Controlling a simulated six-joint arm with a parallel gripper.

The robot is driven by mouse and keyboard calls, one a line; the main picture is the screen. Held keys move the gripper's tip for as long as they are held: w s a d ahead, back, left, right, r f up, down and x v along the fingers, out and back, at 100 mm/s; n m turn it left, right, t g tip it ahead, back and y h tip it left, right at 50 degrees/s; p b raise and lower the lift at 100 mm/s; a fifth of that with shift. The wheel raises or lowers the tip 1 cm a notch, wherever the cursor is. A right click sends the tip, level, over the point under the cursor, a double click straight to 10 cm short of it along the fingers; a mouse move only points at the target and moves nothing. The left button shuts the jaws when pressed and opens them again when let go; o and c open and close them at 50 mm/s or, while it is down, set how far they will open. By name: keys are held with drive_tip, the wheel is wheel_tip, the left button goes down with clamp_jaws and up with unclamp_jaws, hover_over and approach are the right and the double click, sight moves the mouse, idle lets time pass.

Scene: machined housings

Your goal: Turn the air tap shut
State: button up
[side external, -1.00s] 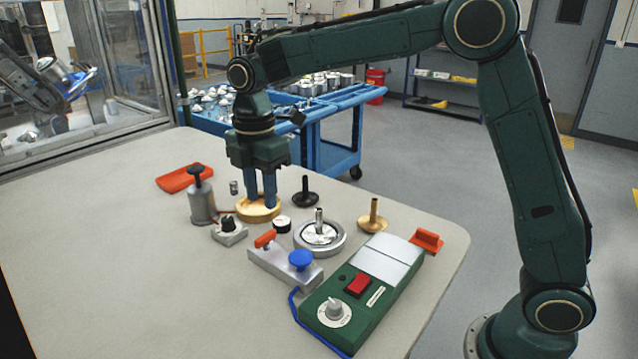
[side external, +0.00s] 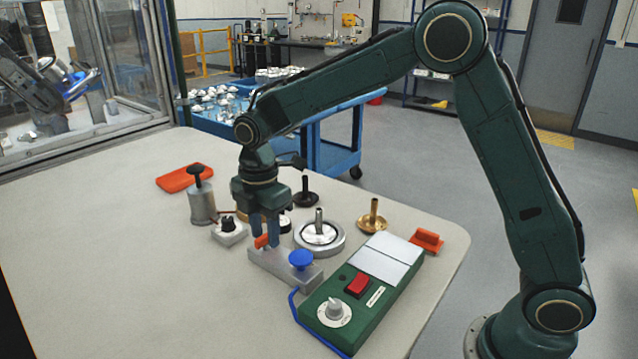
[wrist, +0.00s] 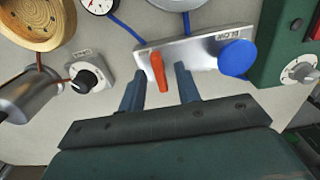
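The air tap is a small orange lever (side external: 262,241) on the left end of a grey block (side external: 258,262). A round blue button (side external: 301,259) stands on the block's other end. In the wrist view the lever (wrist: 158,72) lies across the long side of the block (wrist: 200,57), beside the blue button (wrist: 237,58). My gripper (side external: 265,240) points down over the lever end. In the wrist view its two fingers (wrist: 161,82) are apart, one on each side of the lever, with gaps visible. The side view hides part of the lever behind the fingers.
A green control box (side external: 355,300) with a red switch stands right of the block. A black knob (side external: 228,224) on a white base and a grey cylinder (side external: 201,206) stand left. A round metal fixture (side external: 320,238) is behind. The table's front left is clear.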

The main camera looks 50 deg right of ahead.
clamp_jaws()
drive_tip(key=shift+m, duration=0.4)
drive_tip(key=m, duration=1.2)
drive_tip(key=shift+m, duration=2.6)
